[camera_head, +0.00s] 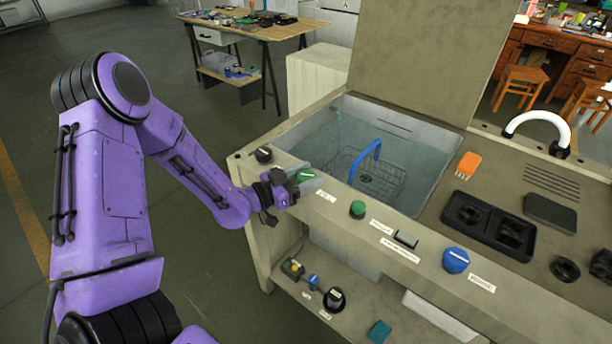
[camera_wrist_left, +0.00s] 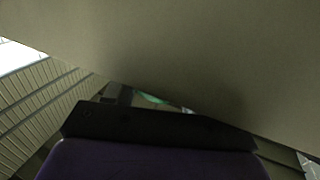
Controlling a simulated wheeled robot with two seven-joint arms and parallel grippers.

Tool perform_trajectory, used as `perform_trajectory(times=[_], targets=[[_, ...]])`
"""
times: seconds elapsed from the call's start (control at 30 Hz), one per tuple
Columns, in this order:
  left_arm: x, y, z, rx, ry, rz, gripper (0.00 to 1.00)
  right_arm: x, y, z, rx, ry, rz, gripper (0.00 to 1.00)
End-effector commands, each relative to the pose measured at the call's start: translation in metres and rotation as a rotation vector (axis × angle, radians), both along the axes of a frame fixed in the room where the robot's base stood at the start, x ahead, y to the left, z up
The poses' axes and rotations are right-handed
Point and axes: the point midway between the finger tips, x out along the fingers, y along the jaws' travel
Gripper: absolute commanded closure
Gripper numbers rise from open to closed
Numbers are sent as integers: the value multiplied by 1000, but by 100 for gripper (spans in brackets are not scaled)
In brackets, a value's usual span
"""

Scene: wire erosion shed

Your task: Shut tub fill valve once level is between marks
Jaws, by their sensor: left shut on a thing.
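The tub (camera_head: 435,160) is a grey basin sunk in the beige bench, with a wire basket (camera_head: 378,178) and its blue handle inside. Clear water seems to stand in it, but I cannot read its level against any marks. My left gripper (camera_head: 303,184) is at the tub's near left corner, shut on a green fill valve knob (camera_head: 306,174) beside a white label (camera_head: 325,196). The fingers hide part of the knob. In the left wrist view a green sliver (camera_wrist_left: 150,98) shows past the dark gripper body; the beige bench fills most of that view. My right gripper is out of view.
Along the front ledge are a black knob (camera_head: 263,155), another green knob (camera_head: 357,209), a grey switch (camera_head: 405,239) and a blue knob (camera_head: 456,260). A raised panel (camera_head: 430,60) stands behind the tub. A lower shelf (camera_head: 365,300) holds small parts.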

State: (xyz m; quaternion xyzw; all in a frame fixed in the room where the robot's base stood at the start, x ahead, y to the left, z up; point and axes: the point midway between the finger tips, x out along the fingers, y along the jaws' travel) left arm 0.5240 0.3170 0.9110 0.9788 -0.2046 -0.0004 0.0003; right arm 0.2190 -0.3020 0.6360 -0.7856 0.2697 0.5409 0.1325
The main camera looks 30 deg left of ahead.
Motion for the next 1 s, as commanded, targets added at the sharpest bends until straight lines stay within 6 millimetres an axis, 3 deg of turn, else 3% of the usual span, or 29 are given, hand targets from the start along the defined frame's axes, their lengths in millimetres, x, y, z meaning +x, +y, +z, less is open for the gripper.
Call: perform_trajectory(times=[0.6, 1.0], targets=[[0, 1, -2, 3, 0, -385, 75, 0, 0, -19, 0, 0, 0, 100], [0, 1, 0, 0, -1, -466, 75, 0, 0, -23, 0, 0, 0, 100]])
